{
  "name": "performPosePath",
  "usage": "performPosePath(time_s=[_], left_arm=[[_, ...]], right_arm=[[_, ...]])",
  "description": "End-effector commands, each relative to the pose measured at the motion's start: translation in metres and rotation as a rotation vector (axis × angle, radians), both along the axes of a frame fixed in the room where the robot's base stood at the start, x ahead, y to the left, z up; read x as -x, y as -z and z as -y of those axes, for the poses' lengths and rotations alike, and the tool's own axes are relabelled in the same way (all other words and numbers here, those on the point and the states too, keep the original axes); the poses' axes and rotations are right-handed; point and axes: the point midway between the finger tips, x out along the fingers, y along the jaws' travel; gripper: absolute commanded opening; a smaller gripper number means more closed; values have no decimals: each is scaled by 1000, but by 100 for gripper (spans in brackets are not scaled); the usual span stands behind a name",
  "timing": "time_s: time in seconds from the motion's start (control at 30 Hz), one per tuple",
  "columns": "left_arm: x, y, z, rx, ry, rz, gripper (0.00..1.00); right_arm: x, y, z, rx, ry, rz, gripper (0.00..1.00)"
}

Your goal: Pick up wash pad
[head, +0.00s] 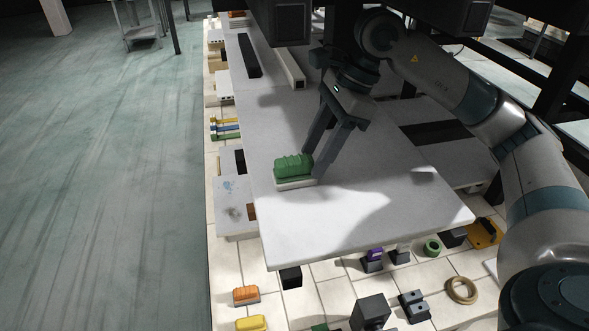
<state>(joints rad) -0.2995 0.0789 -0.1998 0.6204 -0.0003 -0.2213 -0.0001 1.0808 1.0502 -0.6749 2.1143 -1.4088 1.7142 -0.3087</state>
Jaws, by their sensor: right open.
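A green-topped pad with a pale base (293,169), which looks like the wash pad, lies near the left edge of the large grey slab (370,222). My right gripper (312,166) reaches down from above with its fingers at the right end of the green pad. It is open, with the fingers apart. One fingertip is close to the pad's end; I cannot tell whether it touches. My left gripper is not in view.
An orange pad (246,294) and a yellow pad (251,323) lie on the tiled surface below the slab. A tan ring (462,290), a green ring (432,246) and dark blocks (371,312) lie nearby. A long pale bar (289,68) lies at the slab's far end.

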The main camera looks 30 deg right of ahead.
Motion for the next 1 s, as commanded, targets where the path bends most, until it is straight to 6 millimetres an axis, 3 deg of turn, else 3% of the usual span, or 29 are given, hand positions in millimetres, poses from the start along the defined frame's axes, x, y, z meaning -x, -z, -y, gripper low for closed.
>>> performPosePath(time_s=[0.3,0.5,0.97,1.0], left_arm=[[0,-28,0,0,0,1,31],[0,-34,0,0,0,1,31],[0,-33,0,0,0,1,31],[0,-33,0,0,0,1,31]], right_arm=[[-10,-4,-42,-1,-4,0,45],[-11,9,-43,0,-1,-1,45],[-11,10,-43,-1,-1,1,45],[-11,10,-43,-1,-1,1,41]])
